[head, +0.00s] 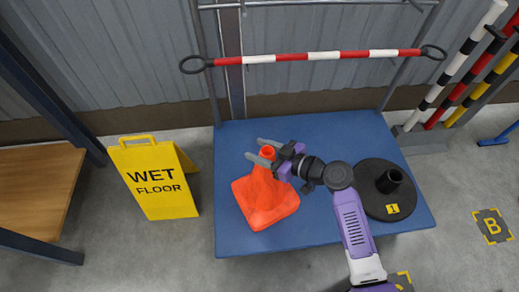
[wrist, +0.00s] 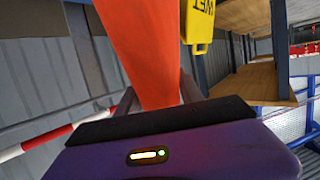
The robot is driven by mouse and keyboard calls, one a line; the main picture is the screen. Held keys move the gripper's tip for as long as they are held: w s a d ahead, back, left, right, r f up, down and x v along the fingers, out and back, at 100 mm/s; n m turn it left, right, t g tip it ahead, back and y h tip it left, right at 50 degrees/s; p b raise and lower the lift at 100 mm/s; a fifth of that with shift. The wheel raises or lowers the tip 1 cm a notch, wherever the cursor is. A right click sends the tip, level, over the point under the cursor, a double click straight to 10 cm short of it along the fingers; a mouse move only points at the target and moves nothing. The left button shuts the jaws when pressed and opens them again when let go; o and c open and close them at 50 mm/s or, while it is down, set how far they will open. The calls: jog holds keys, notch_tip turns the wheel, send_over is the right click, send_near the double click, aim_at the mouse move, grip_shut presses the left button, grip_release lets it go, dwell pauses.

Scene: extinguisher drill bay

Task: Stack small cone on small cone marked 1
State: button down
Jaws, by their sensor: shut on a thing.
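An orange cone (head: 264,200) with a square base is on or just above the blue platform (head: 235,140), left of its middle; I cannot tell whether its base touches. My gripper (head: 260,157) is shut on the cone near its top, reaching in from the right. In the wrist view the orange cone (wrist: 143,50) runs between the fingers. The yellow tag marked 1 (head: 392,208) is on a round black base (head: 370,180) with a short upright socket, at the platform's right side. I see only one orange cone.
A yellow wet floor sign (head: 155,180) stands left of the platform, beside a wooden bench (head: 35,185). A red and white bar (head: 310,57) spans the back. Striped poles (head: 460,75) stand at the right. A floor marker B (head: 492,226) lies at far right.

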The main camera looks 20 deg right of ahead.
aim_at(273, 156)
jog(key=shift+f, duration=0.25)
jog(key=c, duration=0.7)
grip_release()
jog(key=shift+r, duration=0.15)
jog(key=shift+o, duration=0.2)
jog(key=p+v, duration=0.1)
jog(key=v, duration=0.6)
jog(key=shift+s+d+r, duration=0.1)
jog(key=shift+s+d, duration=0.05)
jog(key=shift+s, duration=0.2)
